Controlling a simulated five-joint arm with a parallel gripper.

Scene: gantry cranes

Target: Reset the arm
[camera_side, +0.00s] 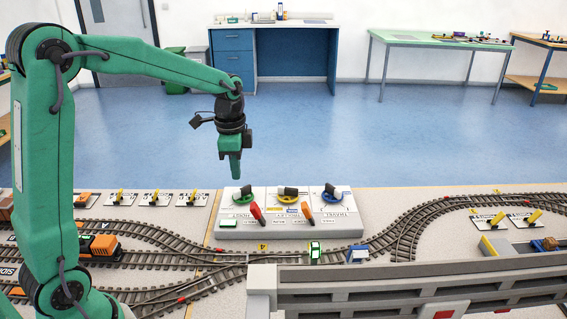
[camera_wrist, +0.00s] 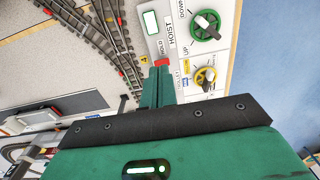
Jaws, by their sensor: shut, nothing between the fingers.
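My green arm reaches out over the layout from the left in the side view. My gripper (camera_side: 235,176) points down, shut and empty, in the air above the left part of the control panel (camera_side: 290,233). In the wrist view my gripper (camera_wrist: 158,75) has its fingers together, near a red lever tip (camera_wrist: 161,62) on the panel. I cannot tell from that view how far apart they are. The panel carries a green knob (camera_wrist: 207,25) and a yellow knob (camera_wrist: 205,76). Two levers, one red (camera_side: 257,213) and one orange (camera_side: 308,215), stand on its front.
Model train tracks (camera_side: 200,272) run across the table. An orange locomotive (camera_side: 100,246) stands at the left. A grey gantry beam (camera_side: 420,284) crosses the front right. Several yellow-handled switches (camera_side: 156,197) line the back left. The air around my gripper looks clear.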

